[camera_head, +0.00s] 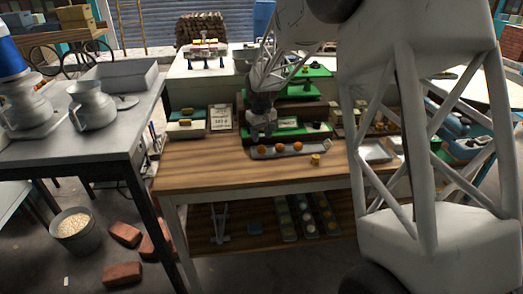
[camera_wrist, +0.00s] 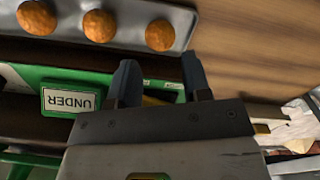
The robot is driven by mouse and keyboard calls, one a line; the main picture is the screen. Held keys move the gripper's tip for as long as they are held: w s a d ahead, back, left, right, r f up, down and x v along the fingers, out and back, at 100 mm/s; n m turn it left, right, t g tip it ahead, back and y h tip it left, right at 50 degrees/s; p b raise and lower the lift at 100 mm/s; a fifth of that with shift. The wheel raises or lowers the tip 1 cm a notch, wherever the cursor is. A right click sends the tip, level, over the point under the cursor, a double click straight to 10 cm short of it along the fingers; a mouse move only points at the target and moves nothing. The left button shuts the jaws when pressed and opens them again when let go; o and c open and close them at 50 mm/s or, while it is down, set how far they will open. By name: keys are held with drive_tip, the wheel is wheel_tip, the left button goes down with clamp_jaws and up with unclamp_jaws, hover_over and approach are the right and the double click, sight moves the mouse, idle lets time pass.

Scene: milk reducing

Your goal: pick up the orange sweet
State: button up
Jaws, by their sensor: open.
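Several round orange sweets sit in a row on a small metal tray (camera_head: 288,152), near the front of the wooden counter. In the head view, one orange sweet (camera_head: 297,146) is on the right and another (camera_head: 278,148) is in the middle. The wrist view shows three sweets, at the left (camera_wrist: 37,17), middle (camera_wrist: 100,25) and right (camera_wrist: 160,34), on the tray (camera_wrist: 130,35). My gripper (camera_head: 263,130) is open and empty, above the counter by the tray's left end and back edge. Its two fingers (camera_wrist: 160,78) show apart in the wrist view, with no sweet between them.
A green stepped stand (camera_head: 290,134) rises behind the tray. The counter front (camera_head: 230,177) is clear. A grey table (camera_head: 120,125) is at left.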

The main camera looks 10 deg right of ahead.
sight(262, 146)
drive_tip(key=shift+f, duration=0.25)
drive_tip(key=shift+s+f, duration=0.15)
drive_tip(key=shift+f, duration=2.45)
drive_tip(key=c, duration=0.5)
